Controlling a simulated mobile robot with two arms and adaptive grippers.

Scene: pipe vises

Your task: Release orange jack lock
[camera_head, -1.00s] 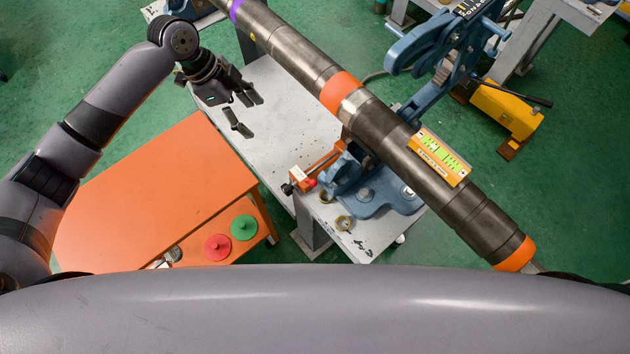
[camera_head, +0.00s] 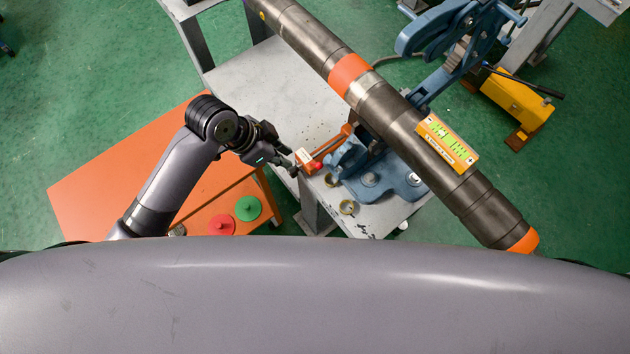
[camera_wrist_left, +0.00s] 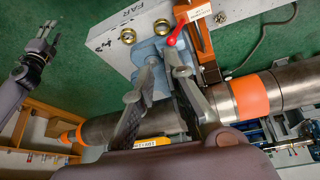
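The orange jack lock (camera_head: 336,145) is an orange bar with a white label and a red knob (camera_head: 316,165). It sits at the left side of the blue vise base on the grey table. In the left wrist view the lock (camera_wrist_left: 201,42) lies beyond my fingertips, and its red handle (camera_wrist_left: 176,29) points toward the gap between them. My left gripper (camera_head: 288,160) is beside the labelled end of the lock. It also shows in the left wrist view (camera_wrist_left: 166,62), with its fingers apart and nothing held. My right gripper (camera_wrist_left: 49,32) appears small at the left, its fingers seemingly apart.
A dark pipe (camera_head: 395,118) with orange bands crosses above the vise (camera_head: 372,182), carrying a yellow level (camera_head: 447,143). Brass rings (camera_head: 347,207) lie on the grey table (camera_head: 265,85). An orange cart (camera_head: 95,180) holds red and green discs (camera_head: 247,208) at lower left.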

